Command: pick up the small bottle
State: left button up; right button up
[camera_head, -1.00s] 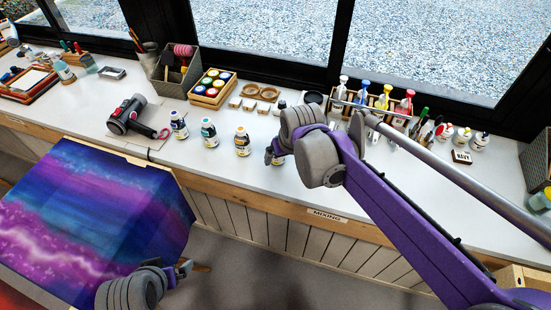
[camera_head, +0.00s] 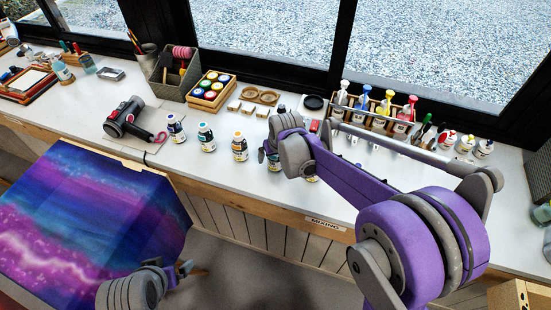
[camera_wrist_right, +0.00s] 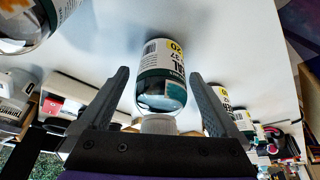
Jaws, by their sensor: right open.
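A small bottle with a dark green and white label and a pale cap (camera_wrist_right: 163,82) stands between the two fingers of my right gripper in the right wrist view. The fingers (camera_wrist_right: 160,74) are open, one on each side of the bottle, with a gap visible. In the head view my right gripper (camera_head: 270,148) is at the bench, and its wrist hides most of the bottle there (camera_head: 273,161). My left gripper (camera_head: 184,268) hangs low beside the painted fabric; its finger gap is unclear.
A rack of pump bottles (camera_head: 372,115) stands at the back right. The bench front (camera_head: 230,180) is clear.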

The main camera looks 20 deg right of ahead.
jog(key=shift+w+f, duration=0.15)
jog(key=shift+f, duration=0.3)
jog(key=shift+r, duration=0.1)
grip_shut()
